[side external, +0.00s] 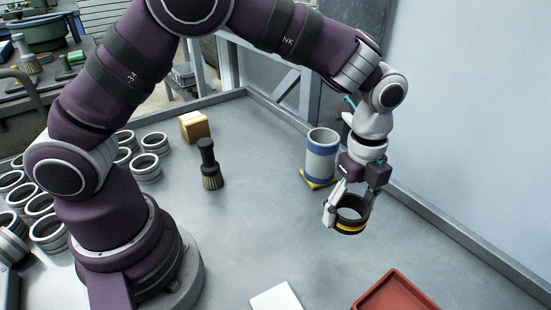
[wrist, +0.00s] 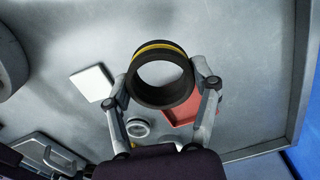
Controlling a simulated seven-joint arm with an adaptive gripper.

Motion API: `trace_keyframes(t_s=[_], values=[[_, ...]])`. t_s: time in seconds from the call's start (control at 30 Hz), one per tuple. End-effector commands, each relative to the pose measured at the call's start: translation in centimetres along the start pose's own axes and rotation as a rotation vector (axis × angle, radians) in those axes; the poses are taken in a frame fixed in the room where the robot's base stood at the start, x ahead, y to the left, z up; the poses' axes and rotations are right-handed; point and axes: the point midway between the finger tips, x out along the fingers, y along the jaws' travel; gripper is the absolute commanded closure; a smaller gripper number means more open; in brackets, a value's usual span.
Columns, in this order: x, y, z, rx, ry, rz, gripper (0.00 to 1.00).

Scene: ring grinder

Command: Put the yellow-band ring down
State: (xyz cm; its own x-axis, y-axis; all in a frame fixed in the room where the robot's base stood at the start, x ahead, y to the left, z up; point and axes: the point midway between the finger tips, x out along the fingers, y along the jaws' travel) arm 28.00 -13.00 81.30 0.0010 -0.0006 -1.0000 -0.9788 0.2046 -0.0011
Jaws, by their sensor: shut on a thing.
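The yellow-band ring (side external: 350,226) is dark with a yellow stripe around it. My gripper (side external: 349,208) is shut on it and holds it up at the right of the table in the side view. In the wrist view the ring (wrist: 138,92) sits between the two fingertips of my gripper (wrist: 162,88), one finger on each side. Its round opening faces the camera there. The table surface (side external: 260,220) shows below the ring, and the ring looks raised above it.
A red tray (side external: 365,304) and a white pad (side external: 275,299) lie at the front. A blue-and-white cylinder (side external: 322,160) stands behind my gripper on a yellow base. A brush (side external: 209,165) and a wooden block (side external: 194,126) stand further left. Several grey rings (side external: 145,167) lie at the left. The middle is clear.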

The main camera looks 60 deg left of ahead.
Motion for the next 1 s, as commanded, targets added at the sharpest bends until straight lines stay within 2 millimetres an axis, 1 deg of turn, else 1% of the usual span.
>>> trace_keyframes(t_s=[0.17,0.2,0.37,0.57,0.67,0.77,0.87,0.9,0.97,1.0], values=[[-3.1,-0.1,0.0,-0.001,0.0,-0.004,0.8],[-4.0,-0.1,0.0,-0.001,0.001,-0.005,0.8],[-6.7,0.0,0.0,-0.001,0.0,-0.004,0.8],[-6.6,-1.1,3.6,-0.184,0.0,0.002,0.8],[-6.6,-1.6,5.9,-0.3,0.0,0.0,0.8],[-6.6,-1.9,9.0,-0.448,0.001,0.001,0.8],[-6.6,-2.0,12.8,-0.63,0.001,0.001,0.8],[-6.6,-1.8,14.4,-0.709,0.001,0.001,0.8],[-6.6,-1.4,17.0,-0.831,0.001,0.0,0.8],[-6.6,-1.1,18.7,-0.912,0.001,0.0,0.8]])
